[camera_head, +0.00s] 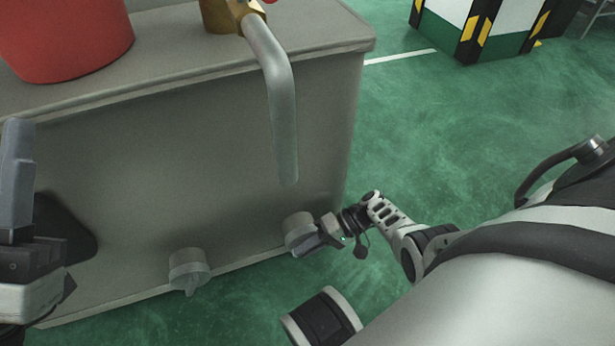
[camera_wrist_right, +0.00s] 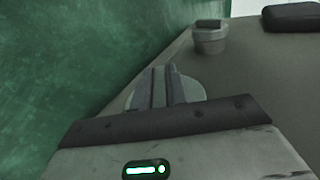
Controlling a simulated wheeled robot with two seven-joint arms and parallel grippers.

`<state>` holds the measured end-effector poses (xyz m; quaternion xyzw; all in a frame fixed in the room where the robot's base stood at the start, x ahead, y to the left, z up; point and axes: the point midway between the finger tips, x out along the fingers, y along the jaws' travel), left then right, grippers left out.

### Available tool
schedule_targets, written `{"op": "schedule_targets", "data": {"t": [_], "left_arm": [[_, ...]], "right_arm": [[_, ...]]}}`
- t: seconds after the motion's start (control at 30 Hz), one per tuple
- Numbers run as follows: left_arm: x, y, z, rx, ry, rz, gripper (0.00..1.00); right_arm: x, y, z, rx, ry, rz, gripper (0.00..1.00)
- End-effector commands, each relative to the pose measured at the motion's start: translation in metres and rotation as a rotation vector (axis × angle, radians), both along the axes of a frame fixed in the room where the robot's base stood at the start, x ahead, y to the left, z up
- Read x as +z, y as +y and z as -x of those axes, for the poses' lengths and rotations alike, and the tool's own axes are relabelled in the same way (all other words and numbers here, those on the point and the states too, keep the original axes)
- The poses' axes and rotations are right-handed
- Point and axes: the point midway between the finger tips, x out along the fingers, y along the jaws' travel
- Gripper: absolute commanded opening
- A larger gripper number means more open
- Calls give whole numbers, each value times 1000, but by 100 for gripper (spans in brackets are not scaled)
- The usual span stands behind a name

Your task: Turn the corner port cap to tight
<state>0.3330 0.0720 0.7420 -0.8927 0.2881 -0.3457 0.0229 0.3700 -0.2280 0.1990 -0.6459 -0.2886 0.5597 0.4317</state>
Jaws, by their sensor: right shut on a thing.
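The corner port cap (camera_head: 297,228) is a grey round cap low on the front face of the grey tank (camera_head: 210,140), near its right corner. My right gripper (camera_head: 318,236) is at this cap, its fingers shut on the cap's grip. In the right wrist view the fingers (camera_wrist_right: 160,88) lie across the round cap (camera_wrist_right: 194,90), hiding its middle. The cap's exact turn angle cannot be told. My left gripper (camera_head: 20,180) is at the left edge, away from the caps; its fingers are only partly in view.
A second grey cap (camera_head: 188,268) sits left along the tank's lower edge; it also shows in the wrist view (camera_wrist_right: 210,38). A grey pipe (camera_head: 280,100) hangs down in front from a brass fitting (camera_head: 218,15). A red bucket (camera_head: 65,35) stands on top.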

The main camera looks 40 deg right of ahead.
Motion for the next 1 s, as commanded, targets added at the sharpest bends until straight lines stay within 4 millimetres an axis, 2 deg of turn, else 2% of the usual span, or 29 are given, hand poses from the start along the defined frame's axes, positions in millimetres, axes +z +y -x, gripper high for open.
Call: {"op": "schedule_targets", "data": {"t": [0.33,0.37,0.4,0.43,0.77,0.9,1.0], "left_arm": [[1,0,0,0,-4,-1,36],[1,0,0,0,-4,0,36],[1,0,0,0,-4,0,36],[1,0,0,0,-4,0,36],[2,0,0,-2,0,1,36],[2,0,-3,-9,43,8,36],[-13,3,-10,-3,168,34,36]], "right_arm": [[0,1,1,4,1,-3,0],[0,1,1,4,1,-3,20],[0,1,1,4,1,-3,31],[0,1,1,4,1,-3,36],[2,-2,1,1,0,-1,36],[10,-17,4,0,0,1,36],[21,-35,8,-1,1,2,36]]}}
